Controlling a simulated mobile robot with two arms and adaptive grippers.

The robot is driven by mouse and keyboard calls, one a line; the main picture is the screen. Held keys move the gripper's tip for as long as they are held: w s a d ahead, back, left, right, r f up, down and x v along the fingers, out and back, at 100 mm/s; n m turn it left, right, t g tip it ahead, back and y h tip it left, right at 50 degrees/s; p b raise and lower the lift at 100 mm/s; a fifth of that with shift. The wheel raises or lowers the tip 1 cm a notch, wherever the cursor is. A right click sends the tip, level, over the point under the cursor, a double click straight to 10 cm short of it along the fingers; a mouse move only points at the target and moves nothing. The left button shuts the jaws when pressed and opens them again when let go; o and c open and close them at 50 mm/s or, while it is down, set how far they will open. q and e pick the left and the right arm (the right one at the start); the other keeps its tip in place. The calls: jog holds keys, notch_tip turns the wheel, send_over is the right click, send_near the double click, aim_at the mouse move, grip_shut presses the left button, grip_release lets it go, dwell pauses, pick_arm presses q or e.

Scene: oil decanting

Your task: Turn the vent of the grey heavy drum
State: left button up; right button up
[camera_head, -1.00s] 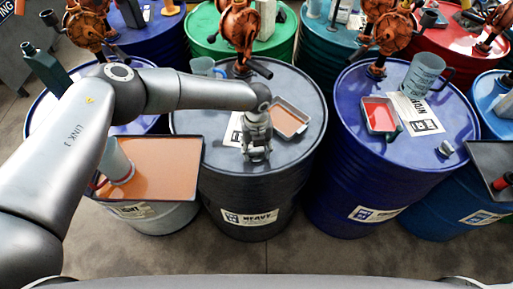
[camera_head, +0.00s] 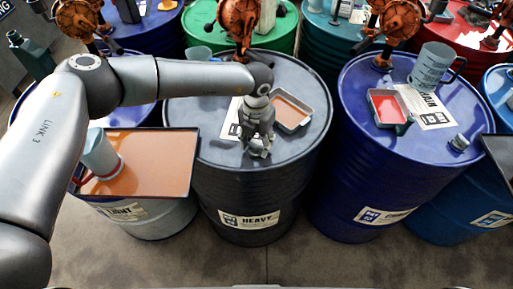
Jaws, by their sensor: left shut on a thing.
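The grey heavy drum (camera_head: 250,185) stands in the middle, with a "HEAVY" label on its front. My left gripper (camera_head: 258,152) points down at the near part of its lid and is shut on the vent, which the fingers mostly hide. An orange rotary pump (camera_head: 238,22) rises from the back of this drum. My right gripper is not in view.
A drip tray (camera_head: 291,112) lies on the grey lid right beside my gripper. A tray with orange liquid (camera_head: 150,190) and a mug (camera_head: 101,155) is at the left. A blue drum (camera_head: 370,185) stands close on the right, carrying a jug (camera_head: 432,68) and a red-filled tray (camera_head: 386,107).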

aim_at(257, 144)
pick_arm(q)
jog(key=m+b, duration=0.8)
jog(key=b, duration=0.1)
jog(key=shift+f, duration=0.2)
jog(key=shift+r+m+b, duration=0.2)
jog(key=shift+m+b, duration=1.3)
jog(key=shift+b, duration=0.05)
jog(key=o, duration=1)
jog(key=shift+r, duration=0.1)
notch_tip(257, 144, up, 12)
jog(key=shift+f, duration=0.1)
jog(key=shift+s, duration=0.1)
